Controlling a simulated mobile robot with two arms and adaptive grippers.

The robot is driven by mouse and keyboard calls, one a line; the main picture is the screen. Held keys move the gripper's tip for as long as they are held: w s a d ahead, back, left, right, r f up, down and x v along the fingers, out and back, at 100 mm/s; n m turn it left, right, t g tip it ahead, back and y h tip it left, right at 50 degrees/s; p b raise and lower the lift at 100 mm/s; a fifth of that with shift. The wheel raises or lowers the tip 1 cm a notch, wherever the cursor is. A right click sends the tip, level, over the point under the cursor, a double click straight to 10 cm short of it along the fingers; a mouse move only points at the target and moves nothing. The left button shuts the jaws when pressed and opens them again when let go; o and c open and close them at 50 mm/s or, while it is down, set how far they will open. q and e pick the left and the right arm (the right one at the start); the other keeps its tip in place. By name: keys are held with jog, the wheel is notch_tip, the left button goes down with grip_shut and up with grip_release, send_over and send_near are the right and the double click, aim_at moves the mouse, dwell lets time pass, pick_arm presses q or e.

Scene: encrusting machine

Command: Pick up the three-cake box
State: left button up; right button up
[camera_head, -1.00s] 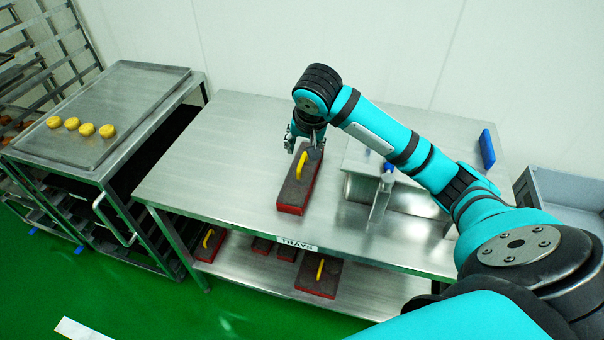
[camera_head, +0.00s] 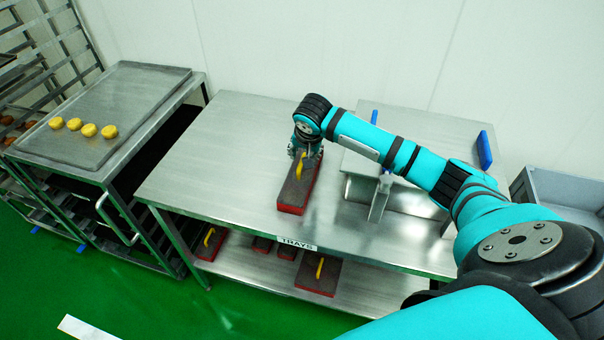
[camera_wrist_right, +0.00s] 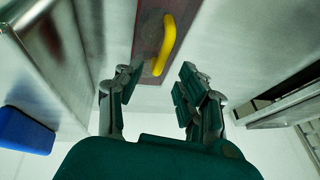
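A long red box with a dark grey top and a yellow handle (camera_head: 292,193) lies on the steel table, the only such box on the tabletop; its contents are hidden. In the right wrist view the box (camera_wrist_right: 148,35) is ahead of my fingers, and its yellow handle (camera_wrist_right: 166,48) is between and just beyond the fingertips. My right gripper (camera_head: 306,152) is over the far end of the box. In the wrist view its fingers (camera_wrist_right: 158,82) are spread apart and hold nothing. My left gripper is not in view.
Similar red boxes (camera_head: 318,275) lie on the shelf below the table (camera_head: 205,165). A metal bin (camera_head: 355,187) stands right of the box. A rack at left carries a tray (camera_head: 145,90) with several yellow cakes (camera_head: 89,130). The table's left part is clear.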

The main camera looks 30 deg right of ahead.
jog(key=shift+a+p+x, duration=0.15)
jog(key=shift+p+x, duration=0.1)
jog(key=shift+x, duration=0.95)
jog(key=shift+a+p+x, duration=0.1)
jog(key=shift+p+x, duration=0.1)
jog(key=shift+x, duration=0.95)
jog(key=shift+s+f, duration=0.1)
grip_shut()
